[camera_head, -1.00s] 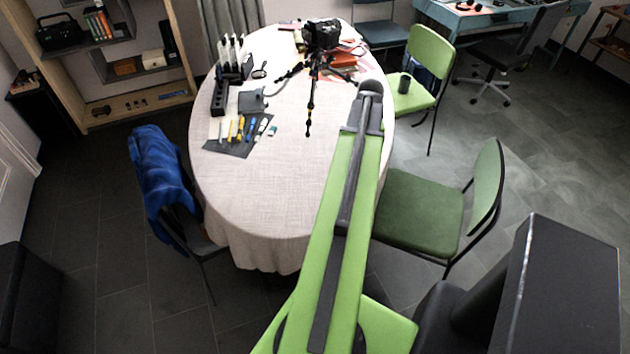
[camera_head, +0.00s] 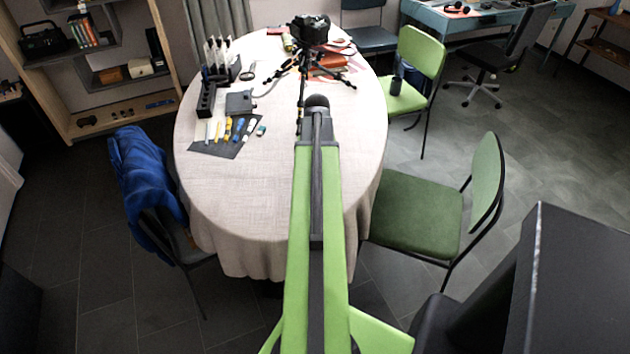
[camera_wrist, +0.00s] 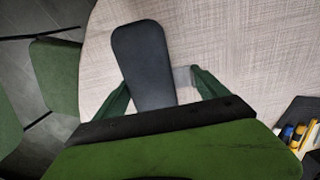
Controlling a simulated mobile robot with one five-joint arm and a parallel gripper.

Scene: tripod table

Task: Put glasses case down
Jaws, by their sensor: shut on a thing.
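The dark grey glasses case (camera_wrist: 142,50), an oblong with rounded ends, shows in the wrist view between the green fingers of my gripper (camera_wrist: 159,80). My gripper is shut on it, and the case sticks out ahead of the fingers. It is above the pale cloth of the round table (camera_wrist: 255,45); I cannot tell how high. In the head view the table (camera_head: 240,190) is ahead of me and my arm reaches over it.
A camera on a tripod (camera_head: 308,32) stands at the table's far side. A dark mat with markers (camera_head: 225,132), a black organizer (camera_head: 207,98) and a dark notebook (camera_head: 239,101) are at the left. The near left cloth is clear. Green chairs (camera_head: 418,205) stand at the right.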

